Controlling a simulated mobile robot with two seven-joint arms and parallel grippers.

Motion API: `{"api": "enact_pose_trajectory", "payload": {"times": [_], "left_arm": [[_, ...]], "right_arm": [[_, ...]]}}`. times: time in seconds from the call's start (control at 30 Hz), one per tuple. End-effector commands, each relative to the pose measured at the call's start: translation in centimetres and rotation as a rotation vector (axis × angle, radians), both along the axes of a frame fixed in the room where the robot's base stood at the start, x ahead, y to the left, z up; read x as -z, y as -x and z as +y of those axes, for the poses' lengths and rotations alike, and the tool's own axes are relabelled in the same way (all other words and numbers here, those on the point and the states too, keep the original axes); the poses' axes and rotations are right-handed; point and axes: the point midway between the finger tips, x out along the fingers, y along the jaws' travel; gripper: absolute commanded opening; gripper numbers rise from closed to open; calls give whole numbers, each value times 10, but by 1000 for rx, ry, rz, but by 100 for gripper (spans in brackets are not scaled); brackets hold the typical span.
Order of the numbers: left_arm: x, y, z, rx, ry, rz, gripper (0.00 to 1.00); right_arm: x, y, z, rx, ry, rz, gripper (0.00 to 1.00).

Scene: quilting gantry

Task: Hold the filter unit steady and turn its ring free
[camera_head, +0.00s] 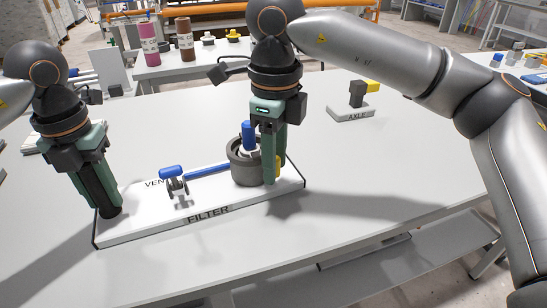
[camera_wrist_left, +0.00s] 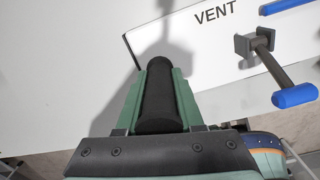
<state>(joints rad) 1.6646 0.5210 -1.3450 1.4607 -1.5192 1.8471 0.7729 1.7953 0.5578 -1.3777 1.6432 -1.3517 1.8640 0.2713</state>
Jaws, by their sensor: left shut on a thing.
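The filter unit is a white board (camera_head: 150,221) labelled FILTER and VENT. A dark grey ring (camera_head: 240,172) with a blue-topped part (camera_head: 249,135) inside stands at its right end. My left gripper (camera_head: 110,212) is shut on a black upright handle (camera_wrist_left: 157,88) at the board's left end. My right gripper (camera_head: 271,178) points down at the right side of the ring, beside a small yellow part (camera_head: 278,166). Its fingers overlap in view, hiding whether they hold anything.
A blue-handled vent valve (camera_head: 171,173) and blue pipe (camera_head: 207,170) lie between the grippers. An AXLE stand (camera_head: 351,113) sits at the back right. A pink bottle (camera_head: 148,45) and brown bottle (camera_head: 185,40) stand on a farther table. The table right of the board is clear.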

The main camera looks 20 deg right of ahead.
Motion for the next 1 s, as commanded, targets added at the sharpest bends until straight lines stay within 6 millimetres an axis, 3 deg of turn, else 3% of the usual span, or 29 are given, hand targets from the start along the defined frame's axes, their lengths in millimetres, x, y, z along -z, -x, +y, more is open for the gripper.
{"api": "enact_pose_trajectory", "payload": {"times": [0.03,0.33,1.0], "left_arm": [[7,2,0,2,-5,12,0],[7,2,0,2,-5,12,0],[6,2,0,2,-5,12,0]], "right_arm": [[1,0,0,0,0,0,34],[1,0,0,-1,-1,1,0],[0,1,1,-5,-3,2,0]]}}
